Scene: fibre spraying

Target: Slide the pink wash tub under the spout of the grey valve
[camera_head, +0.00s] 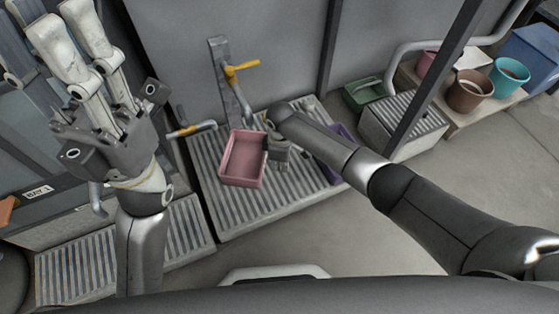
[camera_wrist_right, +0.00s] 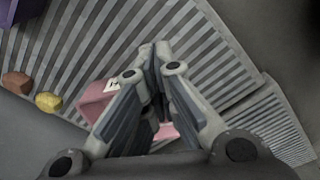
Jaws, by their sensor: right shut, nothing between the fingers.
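The pink wash tub (camera_head: 242,160) sits on a slatted grate (camera_head: 232,224) in the head view. A grey upright fitting (camera_head: 231,85) with a yellow lever (camera_head: 242,69) stands against the wall behind it, its grey spout (camera_head: 244,117) reaching down near the tub's back edge. My right gripper (camera_head: 278,160) is shut and empty, close beside the tub's right wall; contact is unclear. In the right wrist view the shut fingers (camera_wrist_right: 157,58) partly hide the pink tub (camera_wrist_right: 94,98). My left gripper (camera_head: 68,35) is open and raised at the left, away from the tub.
A second tap (camera_head: 191,130) with an orange-yellow handle projects left of the tub. A purple tub (camera_head: 339,136) is partly hidden behind my right arm. A green crate (camera_head: 364,94) and a bench with brown (camera_head: 469,92) and teal (camera_head: 510,77) pots stand right. Front grate is clear.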

